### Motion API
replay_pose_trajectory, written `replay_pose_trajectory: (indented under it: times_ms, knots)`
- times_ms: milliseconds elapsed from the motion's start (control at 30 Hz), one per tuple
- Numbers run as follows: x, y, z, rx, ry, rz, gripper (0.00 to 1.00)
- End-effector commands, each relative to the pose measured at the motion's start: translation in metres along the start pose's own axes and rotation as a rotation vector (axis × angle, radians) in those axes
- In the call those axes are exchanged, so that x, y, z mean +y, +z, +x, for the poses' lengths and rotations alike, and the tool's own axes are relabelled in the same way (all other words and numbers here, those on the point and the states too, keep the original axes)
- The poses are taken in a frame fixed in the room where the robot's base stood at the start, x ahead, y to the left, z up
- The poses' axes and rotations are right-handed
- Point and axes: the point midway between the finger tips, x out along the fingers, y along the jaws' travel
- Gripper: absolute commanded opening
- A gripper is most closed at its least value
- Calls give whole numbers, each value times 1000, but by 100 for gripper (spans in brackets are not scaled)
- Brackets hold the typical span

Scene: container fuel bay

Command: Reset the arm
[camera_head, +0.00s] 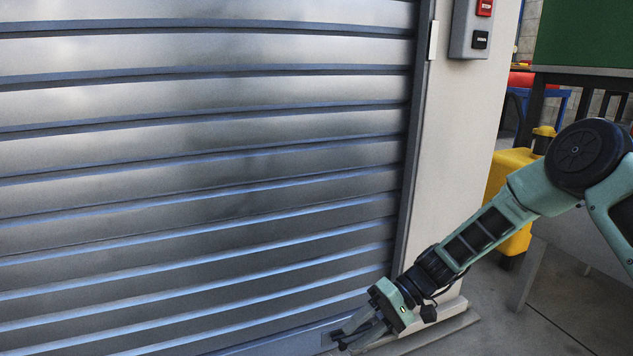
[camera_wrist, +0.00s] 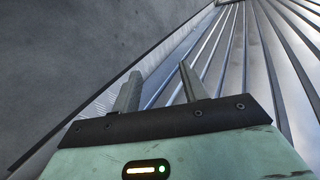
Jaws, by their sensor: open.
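My teal arm reaches down from the right edge in the head view. My gripper (camera_head: 352,335) is low by the bottom right corner of a closed grey roller shutter (camera_head: 200,180). In the wrist view my gripper (camera_wrist: 160,85) shows two grey fingers spread apart with nothing between them. The shutter's slats (camera_wrist: 245,60) run up behind and to the right of the fingers. I cannot tell whether a fingertip touches the shutter.
A pale post (camera_head: 460,130) stands right of the shutter. A control box (camera_head: 470,28) with a red and a black button is fixed on it. A yellow container (camera_head: 512,185) stands behind my arm. A dark-framed table (camera_head: 585,72) is at the upper right. Grey floor (camera_head: 570,315) is open at the lower right.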

Motion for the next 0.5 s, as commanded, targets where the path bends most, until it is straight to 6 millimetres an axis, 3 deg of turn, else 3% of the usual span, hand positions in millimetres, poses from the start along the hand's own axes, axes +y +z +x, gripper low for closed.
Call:
replay_pose_trajectory:
  times_ms: [33, 100, 300, 500]
  knots:
    - [-32, 15, -4, -43, 68, -22, 44]
    - [-61, 36, -4, -93, 154, -38, 44]
    - [-132, 100, -14, -182, 409, -93, 44]
    - [-187, 167, -34, -196, 652, -164, 44]
